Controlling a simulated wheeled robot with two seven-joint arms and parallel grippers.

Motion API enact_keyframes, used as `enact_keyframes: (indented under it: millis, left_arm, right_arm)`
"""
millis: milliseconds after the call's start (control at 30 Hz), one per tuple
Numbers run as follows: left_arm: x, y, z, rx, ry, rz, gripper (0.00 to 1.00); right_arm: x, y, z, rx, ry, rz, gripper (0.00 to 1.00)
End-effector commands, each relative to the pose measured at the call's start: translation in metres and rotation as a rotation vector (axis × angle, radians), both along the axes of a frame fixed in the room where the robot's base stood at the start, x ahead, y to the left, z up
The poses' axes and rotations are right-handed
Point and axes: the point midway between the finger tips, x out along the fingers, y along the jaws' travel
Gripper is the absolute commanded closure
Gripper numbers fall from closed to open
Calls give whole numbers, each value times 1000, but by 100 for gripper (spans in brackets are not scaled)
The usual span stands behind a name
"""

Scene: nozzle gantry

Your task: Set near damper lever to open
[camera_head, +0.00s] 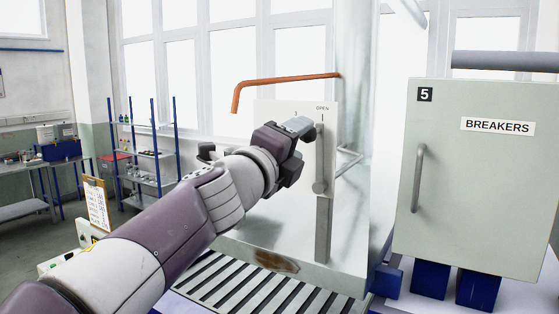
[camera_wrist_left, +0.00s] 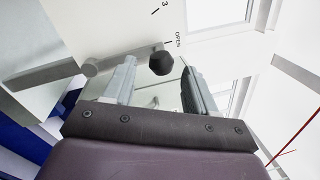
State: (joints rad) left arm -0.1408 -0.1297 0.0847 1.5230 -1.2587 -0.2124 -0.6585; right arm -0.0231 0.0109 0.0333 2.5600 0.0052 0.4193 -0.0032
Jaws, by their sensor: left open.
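The near damper lever (camera_head: 319,158) is a grey bar on a pale panel (camera_head: 267,110). In the head view it stands about upright from its pivot, its upper end below the OPEN mark. Its dark knob (camera_wrist_left: 161,62) shows in the left wrist view, close to the OPEN label and its tick. My left gripper (camera_head: 299,150) is at the panel, just left of the lever. In the wrist view the open fingers (camera_wrist_left: 158,82) lie on either side of the knob, with gaps visible. Contact cannot be told. My gripper hides part of the panel scale in the head view.
A copper-coloured pipe (camera_head: 285,80) runs above the panel. A grey BREAKERS cabinet (camera_head: 482,180) with a handle stands at the right. A slatted grate (camera_head: 250,290) lies below the panel. Blue-posted shelves (camera_head: 148,150) and a clipboard (camera_head: 96,203) are at the left.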

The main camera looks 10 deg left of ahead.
Motion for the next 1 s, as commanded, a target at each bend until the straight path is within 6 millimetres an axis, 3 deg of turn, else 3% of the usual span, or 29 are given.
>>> enact_keyframes:
  millis: [100,300,700,767,867,967,1000]
  left_arm:
    - [-31,11,-6,1,-3,1,43]
    - [-65,22,-12,2,-1,0,43]
    - [-73,25,-13,-4,3,-2,43]
    - [-71,31,-14,-71,29,22,43]
    - [-55,57,-57,-380,202,124,43]
    - [-40,82,-150,-701,453,281,43]
    - [-40,90,-193,-821,556,359,43]
  right_arm:
    - [0,0,-7,0,0,0,57]
    - [0,0,-9,0,0,0,57]
    - [0,0,-9,0,0,0,57]
    - [0,0,-9,0,0,0,57]
    - [0,0,-10,0,0,0,57]
    - [0,0,-16,0,0,0,57]
    - [0,0,-19,0,0,0,57]
